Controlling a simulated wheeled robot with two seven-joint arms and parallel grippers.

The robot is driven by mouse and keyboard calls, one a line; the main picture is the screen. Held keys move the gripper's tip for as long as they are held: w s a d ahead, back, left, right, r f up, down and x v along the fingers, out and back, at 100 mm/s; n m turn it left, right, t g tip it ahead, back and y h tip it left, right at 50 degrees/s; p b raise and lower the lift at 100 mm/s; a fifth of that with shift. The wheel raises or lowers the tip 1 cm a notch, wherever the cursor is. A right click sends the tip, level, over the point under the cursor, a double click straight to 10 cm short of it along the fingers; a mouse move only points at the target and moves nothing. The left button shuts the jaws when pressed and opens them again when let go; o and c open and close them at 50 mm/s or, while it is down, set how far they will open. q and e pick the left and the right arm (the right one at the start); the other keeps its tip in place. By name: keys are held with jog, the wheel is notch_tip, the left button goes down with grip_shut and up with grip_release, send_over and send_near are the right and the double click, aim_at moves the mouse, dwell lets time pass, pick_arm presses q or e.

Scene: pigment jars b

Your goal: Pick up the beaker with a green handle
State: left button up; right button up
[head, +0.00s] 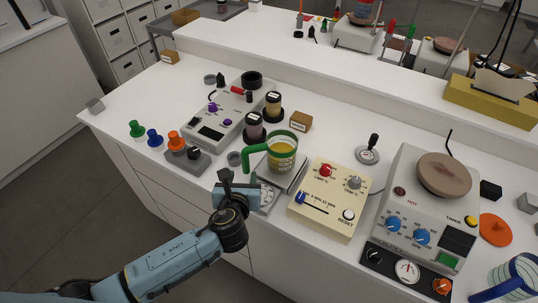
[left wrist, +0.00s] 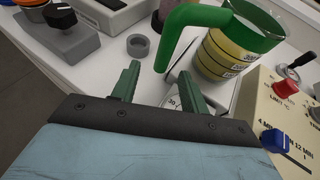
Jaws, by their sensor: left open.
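The beaker (head: 282,160) has a green rim and a green handle, and holds a yellow content. It stands upright on a small scale (head: 291,181) near the front of the bench. Its green handle (head: 250,158) points left, toward my left gripper (head: 239,179). The left gripper is open and empty, just in front of the handle. In the left wrist view the lower end of the handle (left wrist: 167,58) shows between the two fingertips (left wrist: 158,76), seemingly beyond them; I cannot tell whether they touch. The beaker body (left wrist: 222,55) is to the right. My right gripper is not in view.
A cream control box (head: 329,203) stands right of the beaker. Dark jars (head: 255,130) stand behind it, and a grey ring (head: 234,158) is to its left. A hot plate device (head: 420,215) and a blue-rimmed vessel (head: 508,283) are at the right.

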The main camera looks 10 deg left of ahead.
aim_at(245, 167)
pick_arm(q)
jog(key=shift+r+x, duration=0.2)
jog(key=shift+x, duration=1.3)
jog(key=shift+r+x, duration=0.2)
jog(key=shift+x, duration=1.3)
jog(key=shift+w+d, duration=0.15)
jog(key=shift+w, duration=0.05)
jog(key=shift+r, duration=0.1)
grip_shut()
